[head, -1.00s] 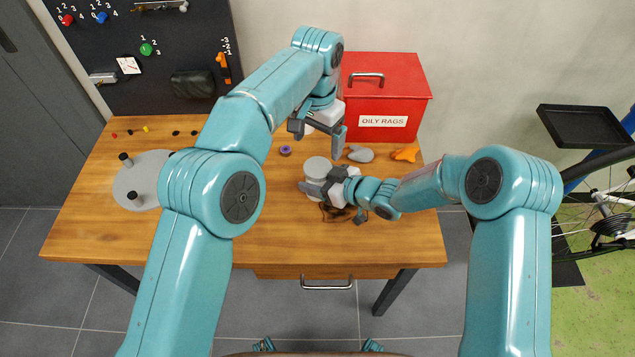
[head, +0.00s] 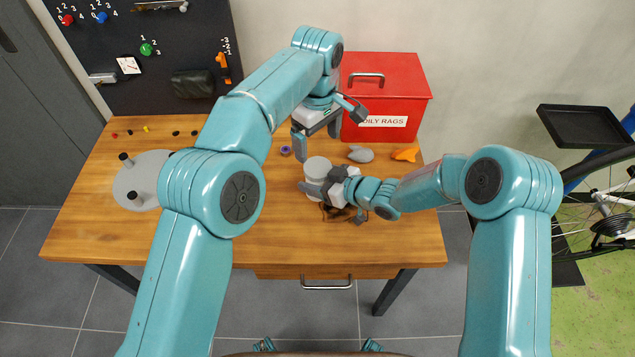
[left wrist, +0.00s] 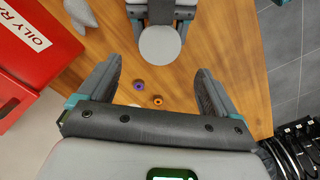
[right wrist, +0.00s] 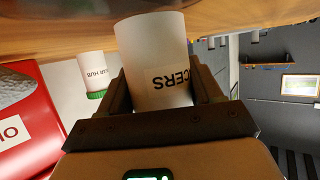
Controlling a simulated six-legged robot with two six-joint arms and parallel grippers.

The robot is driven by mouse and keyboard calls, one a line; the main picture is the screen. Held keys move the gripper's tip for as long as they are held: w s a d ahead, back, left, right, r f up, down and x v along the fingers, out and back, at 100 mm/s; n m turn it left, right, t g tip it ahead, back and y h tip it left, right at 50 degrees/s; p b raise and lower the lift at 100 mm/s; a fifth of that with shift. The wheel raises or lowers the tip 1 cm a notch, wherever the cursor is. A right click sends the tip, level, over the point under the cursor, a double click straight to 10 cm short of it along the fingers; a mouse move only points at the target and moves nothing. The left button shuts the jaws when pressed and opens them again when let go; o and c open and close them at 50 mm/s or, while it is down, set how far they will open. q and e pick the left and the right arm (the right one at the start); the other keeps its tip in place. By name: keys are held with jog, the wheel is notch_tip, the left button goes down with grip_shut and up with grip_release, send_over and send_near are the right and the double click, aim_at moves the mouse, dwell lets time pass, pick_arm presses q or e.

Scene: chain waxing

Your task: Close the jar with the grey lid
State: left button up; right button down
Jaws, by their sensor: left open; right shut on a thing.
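A white jar (right wrist: 155,55) with a label ending in "CERS" stands at the table's right half. My right gripper (head: 325,181) is shut on it from the right side. A flat grey disc, the grey lid by its look (left wrist: 163,46), covers the jar's top and also shows in the head view (head: 317,165). Whether it is seated fully cannot be told; the rim is hidden in the right wrist view. My left gripper (head: 322,130) is open and empty, above the table behind the jar. Its fingers (left wrist: 159,80) are apart from the lid.
A red oily rags box (head: 390,85) stands behind. A purple ring (left wrist: 138,85) and an orange ring (left wrist: 157,100) lie on the table. A grey rag (head: 361,155) and an orange item (head: 405,154) lie right. A green-lidded jar (right wrist: 92,72) stands near the box.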

aim_at(318, 167)
pick_arm(q)
jog(key=shift+f, duration=4)
jog(key=c, duration=1.1)
jog(key=shift+o, duration=0.2)
jog(key=m, duration=0.3)
jog(key=o, duration=1.2)
jog(key=shift+c, duration=0.2)
jog(key=shift+r, duration=0.1)
